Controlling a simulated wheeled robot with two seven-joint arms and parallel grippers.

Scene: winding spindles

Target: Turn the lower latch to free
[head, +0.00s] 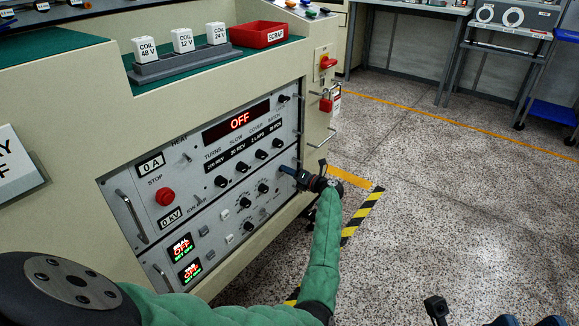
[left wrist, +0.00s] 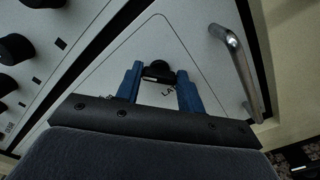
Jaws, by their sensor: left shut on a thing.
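The lower latch (left wrist: 157,72) is a small black knob on the grey lower panel, with a partly covered label beside it. My left gripper (head: 296,176) is at the right end of that panel. In the left wrist view its blue fingers (left wrist: 158,85) stand on either side of the latch and are shut on it. In the head view the gripper hides the latch. I cannot tell how far it is turned. The blue fingertips of my right gripper (head: 529,321) show apart and empty at the bottom right edge, over the floor.
A metal handle (left wrist: 235,65) stands close to the right of the latch. Black dials (head: 263,188) lie to its left, below the lit OFF display (head: 239,121). A red padlock (head: 327,104) hangs at the cabinet's corner. The speckled floor (head: 450,190) to the right is clear.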

